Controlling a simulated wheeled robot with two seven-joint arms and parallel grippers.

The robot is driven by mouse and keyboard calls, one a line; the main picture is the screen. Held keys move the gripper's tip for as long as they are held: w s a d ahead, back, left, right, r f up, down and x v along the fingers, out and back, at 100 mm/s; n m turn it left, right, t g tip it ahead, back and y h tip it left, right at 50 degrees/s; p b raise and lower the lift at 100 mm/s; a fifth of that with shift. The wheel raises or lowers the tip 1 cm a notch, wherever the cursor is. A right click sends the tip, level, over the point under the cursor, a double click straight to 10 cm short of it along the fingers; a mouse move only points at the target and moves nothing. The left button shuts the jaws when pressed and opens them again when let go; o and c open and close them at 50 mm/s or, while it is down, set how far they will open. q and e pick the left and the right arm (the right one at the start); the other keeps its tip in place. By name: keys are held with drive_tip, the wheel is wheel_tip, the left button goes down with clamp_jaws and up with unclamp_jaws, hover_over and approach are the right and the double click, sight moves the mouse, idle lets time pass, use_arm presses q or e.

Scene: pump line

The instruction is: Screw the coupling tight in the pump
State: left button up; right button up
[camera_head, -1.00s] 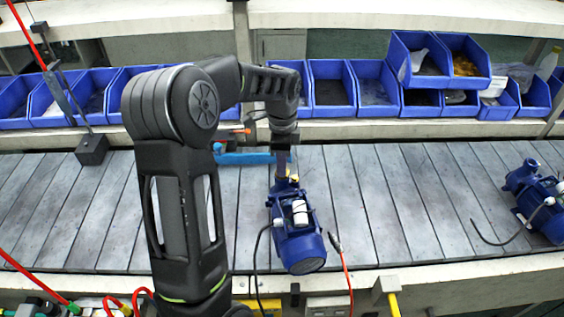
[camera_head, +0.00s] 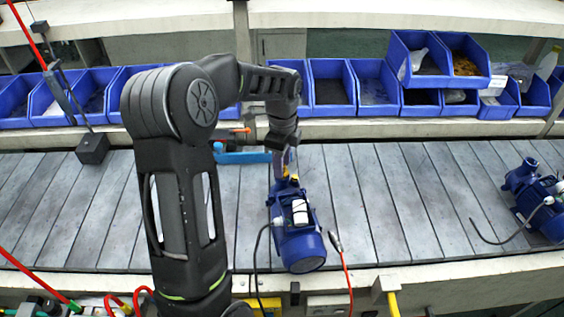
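A blue pump (camera_head: 297,228) with a white box on its side lies on the grey slatted conveyor, right of my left arm. My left gripper (camera_head: 288,165) points down at the pump's far end, at the yellow-and-dark port. The coupling is too small and too covered by the gripper to make out. I cannot tell whether the fingers are closed on it. My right gripper is not in view.
A second blue pump (camera_head: 541,204) lies at the right of the conveyor (camera_head: 400,205). Blue bins (camera_head: 332,90) line the shelf behind. A blue-handled tool (camera_head: 243,157) lies beside the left gripper. Red and black cables hang near the front edge.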

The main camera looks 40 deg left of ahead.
use_arm(q)
drive_tip(key=shift+n, duration=1.7)
drive_tip(key=n, duration=0.3)
drive_tip(key=shift+b, duration=0.3)
drive_tip(key=shift+n, duration=0.4)
drive_tip(key=n, duration=0.3)
